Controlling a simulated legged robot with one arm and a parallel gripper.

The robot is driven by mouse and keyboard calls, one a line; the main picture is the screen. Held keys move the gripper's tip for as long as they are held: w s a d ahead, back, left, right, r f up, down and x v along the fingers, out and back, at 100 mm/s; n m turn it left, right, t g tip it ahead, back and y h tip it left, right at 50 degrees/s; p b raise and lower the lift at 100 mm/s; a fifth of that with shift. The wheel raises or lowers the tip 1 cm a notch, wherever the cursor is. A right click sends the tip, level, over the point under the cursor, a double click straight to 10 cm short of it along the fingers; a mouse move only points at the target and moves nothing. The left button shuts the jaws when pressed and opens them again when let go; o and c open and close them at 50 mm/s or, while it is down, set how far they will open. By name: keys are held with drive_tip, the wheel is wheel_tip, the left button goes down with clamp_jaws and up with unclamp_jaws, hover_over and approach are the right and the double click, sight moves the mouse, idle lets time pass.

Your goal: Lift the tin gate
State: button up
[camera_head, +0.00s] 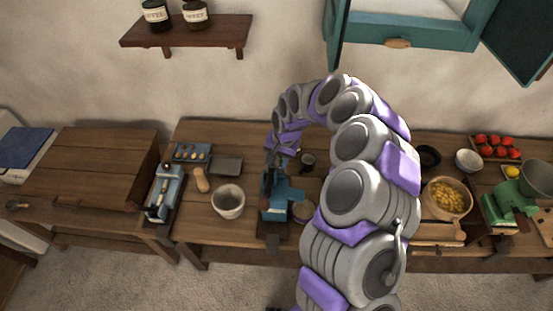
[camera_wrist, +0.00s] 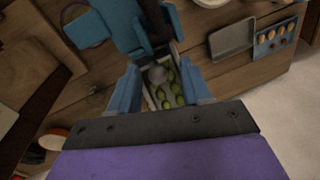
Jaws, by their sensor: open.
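A blue tabletop device (camera_head: 275,207) stands on the wooden table, below my gripper (camera_head: 279,157). In the wrist view the blue device (camera_wrist: 118,25) has a dark upright part and a pale tray (camera_wrist: 149,97) holding several green olive-like pieces. A small grey rounded piece (camera_wrist: 157,74) shows at the tray's near side; I cannot tell whether it is the tin gate. In the wrist view my gripper (camera_wrist: 159,80) is open, its two blue fingers spread on either side of the tray. I see nothing held between them. Contact with the device cannot be told.
A pale bowl (camera_head: 228,203), a wooden pestle-like piece (camera_head: 201,180) and a grey tray (camera_head: 227,166) stand left of the device. A small dark cup (camera_head: 308,162) is to its right. Further right are a bowl of yellow pieces (camera_head: 447,197) and a green device (camera_head: 498,211).

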drive_tip(key=shift+a, duration=0.15)
drive_tip(key=shift+d, duration=0.4)
drive_tip(key=c, duration=0.5)
drive_tip(key=shift+a, duration=0.15)
clamp_jaws()
